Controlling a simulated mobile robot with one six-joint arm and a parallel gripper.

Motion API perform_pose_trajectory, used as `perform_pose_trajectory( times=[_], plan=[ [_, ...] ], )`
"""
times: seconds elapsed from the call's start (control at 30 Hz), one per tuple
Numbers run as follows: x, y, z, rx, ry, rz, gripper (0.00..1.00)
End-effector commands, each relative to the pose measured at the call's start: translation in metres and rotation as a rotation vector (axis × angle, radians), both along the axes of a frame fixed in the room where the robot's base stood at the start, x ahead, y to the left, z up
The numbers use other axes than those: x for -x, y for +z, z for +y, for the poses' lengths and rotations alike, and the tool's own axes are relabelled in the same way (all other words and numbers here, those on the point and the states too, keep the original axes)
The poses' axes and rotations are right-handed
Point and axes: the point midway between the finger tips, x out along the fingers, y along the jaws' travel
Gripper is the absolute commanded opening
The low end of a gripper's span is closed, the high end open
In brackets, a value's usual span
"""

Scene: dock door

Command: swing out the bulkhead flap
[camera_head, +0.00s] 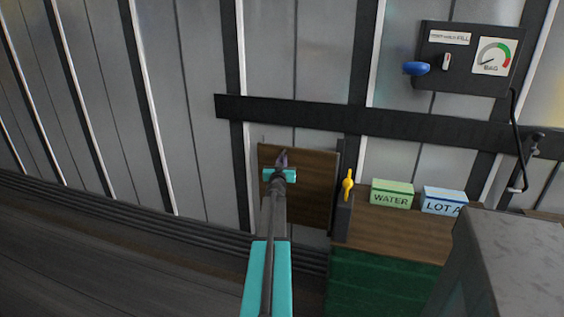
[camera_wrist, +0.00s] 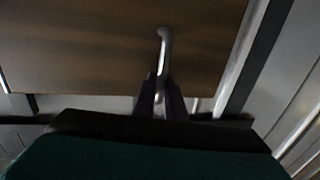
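The bulkhead flap (camera_head: 318,190) is a brown wooden panel set low against the grey wall. It appears closed, and it fills the upper part of the wrist view (camera_wrist: 80,55). A pale metal handle (camera_wrist: 164,44) with a curved end stands out on its face. My gripper (camera_head: 282,158) is in front of the flap in the head view. In the wrist view, its two dark fingers (camera_wrist: 160,88) lie close on either side of the handle's lower end and look shut on it. The handle is hidden behind my gripper in the head view.
Right of the flap are a yellow lever (camera_head: 348,184), a green WATER box (camera_head: 392,194) and a blue LOT A box (camera_head: 443,201) on a wooden top. A dark rail (camera_head: 300,112) crosses above. A gauge panel (camera_head: 468,75) with a blue knob hangs upper right.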

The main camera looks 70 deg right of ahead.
Motion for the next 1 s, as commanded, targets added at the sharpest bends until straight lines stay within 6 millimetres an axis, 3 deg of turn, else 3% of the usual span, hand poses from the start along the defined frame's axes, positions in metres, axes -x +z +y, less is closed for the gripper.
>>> perform_pose_trajectory(
  times=[0.13, 1.0],
  plan=[
    [-0.0001, 0.0002, 0.0059, 0.000, 0.001, 0.000, 0.00],
    [0.0000, 0.0019, -0.0030, 0.006, 0.018, -0.007, 0.00]
  ],
)
